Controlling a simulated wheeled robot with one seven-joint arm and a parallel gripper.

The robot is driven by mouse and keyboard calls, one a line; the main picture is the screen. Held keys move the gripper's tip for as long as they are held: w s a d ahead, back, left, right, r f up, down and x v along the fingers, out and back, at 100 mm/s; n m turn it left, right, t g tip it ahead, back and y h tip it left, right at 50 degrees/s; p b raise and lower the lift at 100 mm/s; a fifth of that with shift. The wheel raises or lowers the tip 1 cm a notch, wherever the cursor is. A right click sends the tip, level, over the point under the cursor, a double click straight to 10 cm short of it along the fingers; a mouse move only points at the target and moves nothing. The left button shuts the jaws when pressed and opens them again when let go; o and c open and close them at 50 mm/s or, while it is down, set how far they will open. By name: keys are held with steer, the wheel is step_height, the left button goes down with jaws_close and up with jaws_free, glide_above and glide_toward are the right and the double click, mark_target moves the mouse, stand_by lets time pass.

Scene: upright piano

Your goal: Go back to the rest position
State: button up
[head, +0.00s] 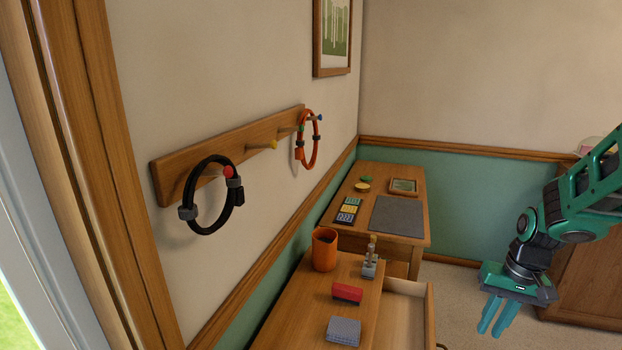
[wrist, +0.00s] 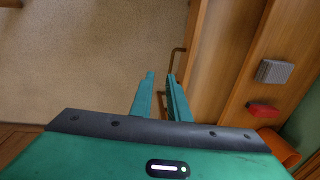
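My gripper (head: 490,332) hangs at the right of the head view, fingers pointing down, at the end of my green arm. It is empty, with a gap between its two teal fingers. It is apart from the furniture, to the right of the open drawer (head: 429,315). In the wrist view the two fingers (wrist: 161,76) show the same gap with nothing between them, and carpet lies beyond.
A near desk holds an orange cup (head: 325,250), a red block (head: 347,292) and a grey block (head: 343,331). A far desk (head: 415,230) stands behind. A peg rail (head: 215,165) carries a black loop (head: 191,211) and an orange loop (head: 315,150). Brown wooden furniture (head: 590,285) stands behind my gripper.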

steer(key=s+r+m, duration=0.1)
steer(key=s+r, duration=0.4)
steer(key=s, duration=0.4)
steer(key=s+r+m, duration=0.1)
steer(key=s+r, duration=0.4)
steer(key=s, duration=0.5)
steer(key=shift+s+g+h, duration=0.15)
steer(key=shift+g+h, duration=0.15)
steer(key=shift+h, duration=0.1)
steer(key=shift+s+a+r, duration=0.1)
